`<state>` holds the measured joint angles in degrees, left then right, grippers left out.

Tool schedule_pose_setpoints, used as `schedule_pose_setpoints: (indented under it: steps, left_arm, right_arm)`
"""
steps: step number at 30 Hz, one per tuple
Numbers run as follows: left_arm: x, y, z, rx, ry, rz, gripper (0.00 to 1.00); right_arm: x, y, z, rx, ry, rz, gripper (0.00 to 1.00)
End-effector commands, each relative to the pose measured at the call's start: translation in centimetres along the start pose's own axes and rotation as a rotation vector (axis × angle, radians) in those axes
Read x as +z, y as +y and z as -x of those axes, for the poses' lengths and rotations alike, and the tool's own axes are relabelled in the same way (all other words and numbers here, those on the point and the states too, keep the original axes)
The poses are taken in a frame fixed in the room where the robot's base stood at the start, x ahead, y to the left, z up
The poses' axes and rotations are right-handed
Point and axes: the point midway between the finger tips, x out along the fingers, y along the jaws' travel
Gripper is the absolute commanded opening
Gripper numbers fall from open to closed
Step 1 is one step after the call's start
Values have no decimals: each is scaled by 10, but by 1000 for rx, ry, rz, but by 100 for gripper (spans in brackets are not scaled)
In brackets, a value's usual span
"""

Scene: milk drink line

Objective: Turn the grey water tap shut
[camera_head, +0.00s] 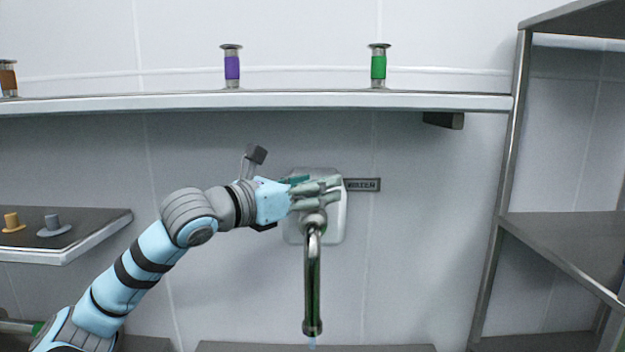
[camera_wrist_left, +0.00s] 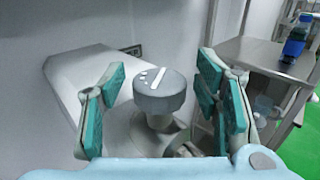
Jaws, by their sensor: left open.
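The grey water tap (camera_head: 313,275) comes out of a pale wall plate (camera_head: 334,228) and its spout bends down. A short bluish trace of water (camera_head: 311,342) shows under the spout's end. The tap's round grey knob (camera_wrist_left: 160,97), with a white line and small marks on top, stands between the fingers of my left gripper (camera_wrist_left: 157,96) in the left wrist view. The teal pads are on both sides of the knob, apart from it. In the head view my left gripper (camera_head: 322,192) is open at the top of the tap and hides the knob. My right gripper is out of view.
A "WATER" label (camera_head: 362,185) is right of the plate. A long shelf (camera_head: 300,101) above holds purple (camera_head: 232,68) and green (camera_head: 378,67) banded pieces. A metal rack (camera_head: 500,190) stands at the right. A low shelf (camera_head: 90,243) at the left holds small pegs.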

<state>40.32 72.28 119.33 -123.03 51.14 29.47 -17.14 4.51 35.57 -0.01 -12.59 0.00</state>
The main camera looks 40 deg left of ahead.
Motion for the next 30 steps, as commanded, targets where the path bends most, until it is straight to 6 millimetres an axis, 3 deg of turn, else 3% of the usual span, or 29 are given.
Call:
schedule_pose_setpoints:
  steps: [1,9,20,30]
  left_arm:
    - [0,0,0,0,0,0,52]
    - [0,0,0,0,0,0,9]
    - [-1,1,0,-57,0,-1,8]
    - [1,2,0,-271,-2,6,8]
  right_arm:
    - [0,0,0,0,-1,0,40]
    - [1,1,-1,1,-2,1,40]
    - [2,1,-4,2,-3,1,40]
    - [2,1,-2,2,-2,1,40]
